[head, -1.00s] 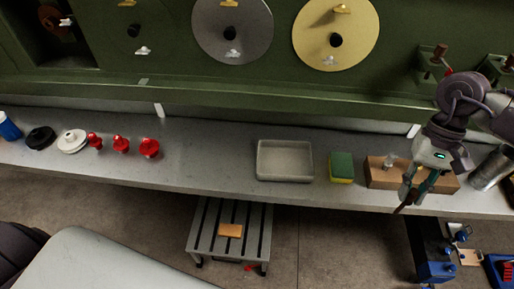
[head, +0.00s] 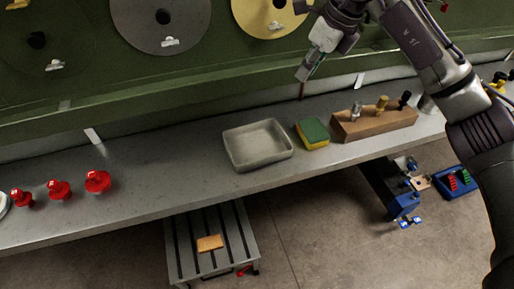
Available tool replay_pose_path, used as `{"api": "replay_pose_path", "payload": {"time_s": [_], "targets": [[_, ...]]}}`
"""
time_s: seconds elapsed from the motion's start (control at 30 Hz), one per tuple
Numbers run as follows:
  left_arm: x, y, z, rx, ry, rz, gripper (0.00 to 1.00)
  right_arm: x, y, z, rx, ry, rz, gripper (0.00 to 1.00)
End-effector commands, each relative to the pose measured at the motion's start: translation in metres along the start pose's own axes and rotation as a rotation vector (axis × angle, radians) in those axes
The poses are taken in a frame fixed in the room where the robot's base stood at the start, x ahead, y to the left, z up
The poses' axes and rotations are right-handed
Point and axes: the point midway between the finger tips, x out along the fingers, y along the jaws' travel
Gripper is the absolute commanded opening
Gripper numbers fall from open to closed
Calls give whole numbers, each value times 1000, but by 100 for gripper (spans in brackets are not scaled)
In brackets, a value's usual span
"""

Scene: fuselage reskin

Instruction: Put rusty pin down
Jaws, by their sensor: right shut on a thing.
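My right gripper (head: 309,72) is raised above the back of the grey bench, against the green panel. It is shut on the rusty pin (head: 302,91), a thin reddish-brown piece pointing down from its fingertips. The pin hangs behind and above the sponge, apart from the bench things as far as I can see. The shallow grey tray (head: 233,152) lies empty on the bench, to the lower left of the gripper. My left gripper is not in view.
A green and yellow sponge (head: 313,132) lies right of the tray. A wooden block (head: 377,126) holds silver, gold and black pieces. Several red knobs (head: 97,181) stand at left. The bench (head: 165,170) is clear between them and the tray. A slatted stool (head: 190,243) stands below.

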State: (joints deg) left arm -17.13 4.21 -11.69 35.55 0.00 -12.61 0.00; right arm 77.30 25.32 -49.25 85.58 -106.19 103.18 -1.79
Motion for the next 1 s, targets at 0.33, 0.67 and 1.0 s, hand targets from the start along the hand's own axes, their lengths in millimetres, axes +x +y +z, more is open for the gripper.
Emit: {"api": "replay_pose_path", "payload": {"time_s": [0.33,0.67,1.0], "targets": [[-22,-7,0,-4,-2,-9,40,40,57,14,29,3,-5,0],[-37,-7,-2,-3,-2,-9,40,78,103,22,32,1,-9,0],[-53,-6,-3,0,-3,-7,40,114,106,10,34,3,-8,0]]}}
